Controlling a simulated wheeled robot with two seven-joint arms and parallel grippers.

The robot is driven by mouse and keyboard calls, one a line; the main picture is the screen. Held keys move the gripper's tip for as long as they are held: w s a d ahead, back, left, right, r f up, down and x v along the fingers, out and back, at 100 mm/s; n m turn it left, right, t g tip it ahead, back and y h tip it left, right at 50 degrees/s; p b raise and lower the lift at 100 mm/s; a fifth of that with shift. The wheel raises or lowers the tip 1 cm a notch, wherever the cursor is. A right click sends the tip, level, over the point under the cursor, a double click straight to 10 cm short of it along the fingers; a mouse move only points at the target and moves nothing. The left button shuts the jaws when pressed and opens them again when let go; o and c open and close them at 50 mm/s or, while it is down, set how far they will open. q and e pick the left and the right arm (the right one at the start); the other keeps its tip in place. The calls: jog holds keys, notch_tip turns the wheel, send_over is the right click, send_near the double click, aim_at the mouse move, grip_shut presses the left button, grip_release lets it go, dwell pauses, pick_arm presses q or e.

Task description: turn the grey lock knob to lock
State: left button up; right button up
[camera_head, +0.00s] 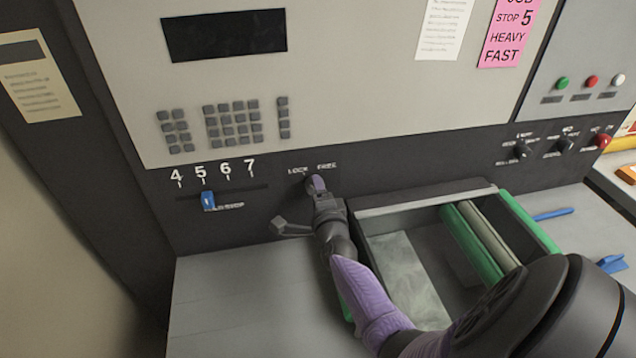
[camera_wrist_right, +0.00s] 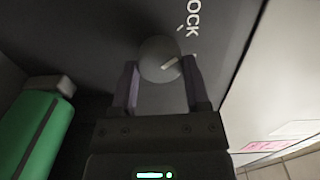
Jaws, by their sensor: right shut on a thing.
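The grey lock knob (camera_wrist_right: 158,57) is round, with a white pointer line, and sits on the dark panel. In the right wrist view the line points right and slightly up, and the word LOCK (camera_wrist_right: 190,17) is above and to the right of the knob. My right gripper (camera_head: 316,186) is at the panel below the LOCK and FREE labels (camera_head: 312,169). It is shut on the knob, one purple finger on each side. In the head view the gripper mostly hides the knob. My left gripper is not in view.
A tray with a grey rim (camera_head: 420,202) and green rollers (camera_head: 472,243) is right of my gripper. A grey lever-like block (camera_head: 278,225) is close on its left. A blue slider (camera_head: 208,200) is farther left, under numbers. The grey table (camera_head: 235,300) is clear at lower left.

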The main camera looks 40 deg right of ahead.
jog(key=shift+n, duration=0.7)
jog(key=o, duration=1.3)
